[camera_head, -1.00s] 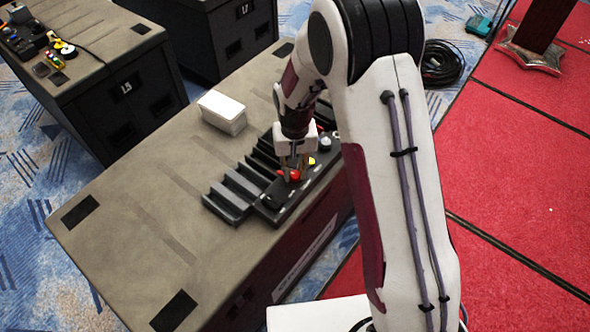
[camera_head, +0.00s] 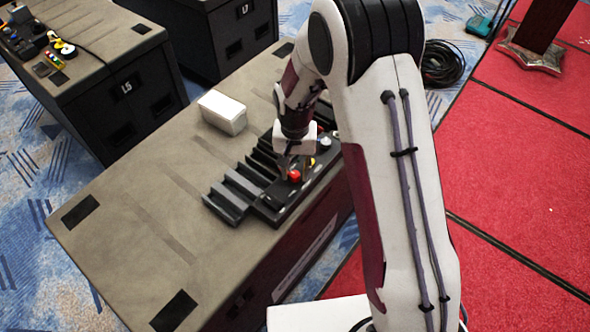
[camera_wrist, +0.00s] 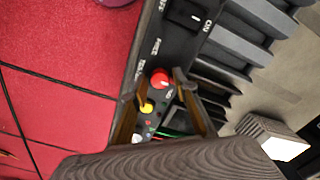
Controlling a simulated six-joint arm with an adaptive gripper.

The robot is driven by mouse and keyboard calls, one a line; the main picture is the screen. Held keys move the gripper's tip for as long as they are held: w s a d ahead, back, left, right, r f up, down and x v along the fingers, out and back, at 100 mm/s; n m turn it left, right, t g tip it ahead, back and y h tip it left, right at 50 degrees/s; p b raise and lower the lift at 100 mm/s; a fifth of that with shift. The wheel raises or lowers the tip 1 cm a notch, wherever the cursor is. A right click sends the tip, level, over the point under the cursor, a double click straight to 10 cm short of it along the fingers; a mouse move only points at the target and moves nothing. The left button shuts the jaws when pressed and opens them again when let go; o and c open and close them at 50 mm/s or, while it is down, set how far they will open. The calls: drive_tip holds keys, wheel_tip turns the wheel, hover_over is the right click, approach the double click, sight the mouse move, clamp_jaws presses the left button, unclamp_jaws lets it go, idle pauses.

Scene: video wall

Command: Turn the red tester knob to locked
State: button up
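The red tester knob (camera_head: 294,176) stands on a black panel (camera_head: 283,203) at the right edge of the long case. In the wrist view the red knob (camera_wrist: 160,79) lies between the fingertips of my gripper (camera_wrist: 154,85). The fingers are apart. The right finger is close to the knob, with a wider gap on the left. In the head view my gripper (camera_head: 286,170) points down at the knob. I cannot tell whether a finger touches it. White lettering is printed around the knob, one word looking like FREE. The knob's pointing direction is not clear.
A yellow knob (camera_wrist: 146,107) sits close to the red one, and a grey knob (camera_head: 325,143) is farther along. A black switch (camera_wrist: 184,14) is on the panel's other side. Black ridged slots (camera_head: 236,190) run alongside. A white-topped box (camera_head: 223,112) stands nearby. The case's near-left top is clear.

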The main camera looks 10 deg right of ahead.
sight(295, 174)
idle(0.4)
wheel_tip(295, 174, up, 12)
idle(0.8)
idle(0.7)
drive_tip(key=s+d+r+n+t, duration=0.1)
drive_tip(key=s+d+r+t, duration=0.1)
drive_tip(key=s+d+r, duration=0.3)
drive_tip(key=s+d+r+n+t, duration=0.1)
drive_tip(key=s+d+r+t, duration=0.2)
drive_tip(key=s+r, duration=1)
drive_tip(key=shift+s+d+r+t, duration=0.35)
drive_tip(key=shift+s+d, duration=0.8)
drive_tip(key=shift+s, duration=2.65)
